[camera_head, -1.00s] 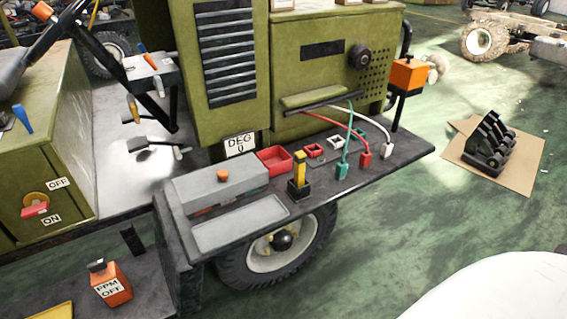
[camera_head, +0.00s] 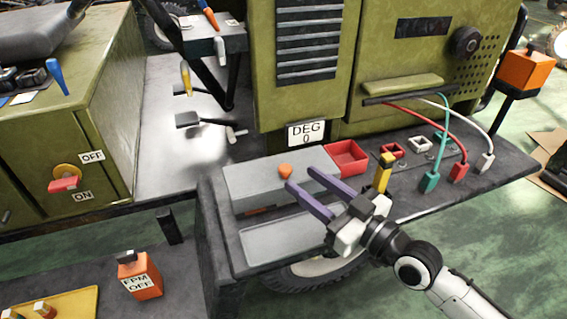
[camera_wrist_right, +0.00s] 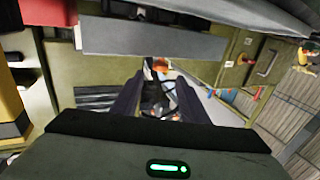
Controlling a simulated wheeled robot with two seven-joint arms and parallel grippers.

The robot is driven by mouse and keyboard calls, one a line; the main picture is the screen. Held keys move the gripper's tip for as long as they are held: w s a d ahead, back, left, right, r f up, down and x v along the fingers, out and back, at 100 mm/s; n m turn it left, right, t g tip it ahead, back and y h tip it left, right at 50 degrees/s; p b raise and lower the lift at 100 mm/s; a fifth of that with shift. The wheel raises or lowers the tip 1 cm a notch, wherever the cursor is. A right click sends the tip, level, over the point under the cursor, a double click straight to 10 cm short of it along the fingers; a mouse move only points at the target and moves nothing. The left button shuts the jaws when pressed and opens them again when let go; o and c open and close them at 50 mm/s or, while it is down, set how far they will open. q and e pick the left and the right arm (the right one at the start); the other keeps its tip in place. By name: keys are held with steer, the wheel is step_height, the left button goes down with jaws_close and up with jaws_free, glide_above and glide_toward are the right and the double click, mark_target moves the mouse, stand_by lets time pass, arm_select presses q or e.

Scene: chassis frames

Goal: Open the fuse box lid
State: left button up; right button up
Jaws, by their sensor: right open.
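The fuse box appears to be the long grey box on the dark shelf. Its grey lid (camera_head: 245,182) lies flat and shut, with an orange knob (camera_head: 285,170) on top. My right gripper (camera_head: 301,178) is open, its two purple fingers reaching over the lid's right part close to the knob. I cannot tell whether they touch the lid. In the right wrist view the fingers (camera_wrist_right: 158,95) stand apart with nothing clearly between them; a grey slab (camera_wrist_right: 150,38), likely the lid, and an orange spot (camera_wrist_right: 160,65) show beyond. My left gripper is not in view.
A flat grey tray (camera_head: 285,240) lies in front of the box. A red bin (camera_head: 347,158), a yellow upright part (camera_head: 383,172) and coloured cable plugs (camera_head: 429,181) stand to the right. The green cabinet (camera_head: 300,100) rises behind.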

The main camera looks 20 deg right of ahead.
mark_target(289, 170)
steer(key=x, duration=0.7)
steer(key=shift+w+f, duration=0.1)
jaws_close()
